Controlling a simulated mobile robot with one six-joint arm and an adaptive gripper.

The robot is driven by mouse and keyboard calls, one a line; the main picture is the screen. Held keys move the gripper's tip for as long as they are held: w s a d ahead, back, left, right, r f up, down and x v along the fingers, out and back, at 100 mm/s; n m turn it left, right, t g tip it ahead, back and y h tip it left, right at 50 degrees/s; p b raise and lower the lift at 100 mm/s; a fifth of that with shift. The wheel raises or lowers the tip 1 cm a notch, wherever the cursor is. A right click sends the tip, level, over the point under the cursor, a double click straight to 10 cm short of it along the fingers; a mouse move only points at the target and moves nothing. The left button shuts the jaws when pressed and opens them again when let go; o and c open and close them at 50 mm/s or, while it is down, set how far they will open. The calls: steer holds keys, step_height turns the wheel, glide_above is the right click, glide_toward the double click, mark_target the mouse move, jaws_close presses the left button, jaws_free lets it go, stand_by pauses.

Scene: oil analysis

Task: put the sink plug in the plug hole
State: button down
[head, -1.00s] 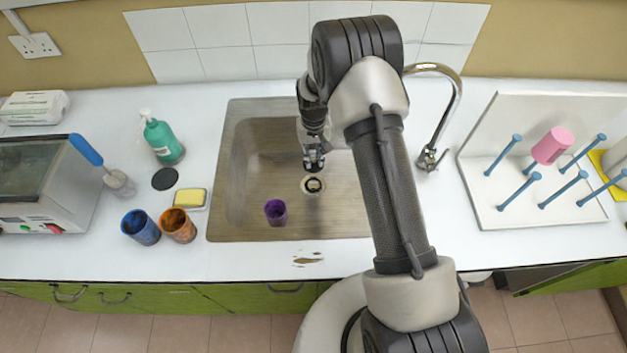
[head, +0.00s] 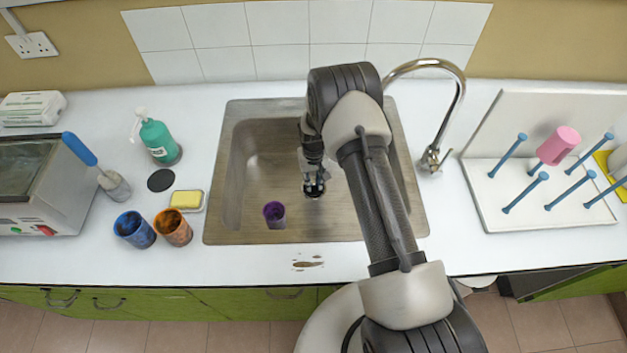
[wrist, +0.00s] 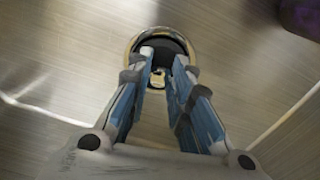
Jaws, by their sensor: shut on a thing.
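The black sink plug (head: 314,192) is at my gripper's tips over the plug hole in the sink (head: 262,150). In the wrist view the plug (wrist: 172,46) shows dark beyond the fingertips, with a small metal piece between them. The shiny rim of the plug hole (wrist: 160,31) curves around the plug's far side. My gripper (wrist: 158,76) is shut on the plug; in the head view my gripper (head: 315,180) points down into the sink. The fingers hide the near side of the hole. I cannot tell whether the plug is seated or just above it.
A purple cup (head: 274,214) stands in the sink to the left of my gripper. The faucet (head: 432,155) arches at the right. A blue cup (head: 134,229), an orange cup (head: 174,227), a sponge (head: 186,199) and a green bottle (head: 160,142) stand left of the sink.

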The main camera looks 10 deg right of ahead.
steer(key=shift+f, duration=0.25)
steer(key=c, duration=1.4)
jaws_free()
steer(key=shift+r, duration=0.1)
steer(key=shift+c, duration=0.2)
steer(key=shift+r, duration=0.1)
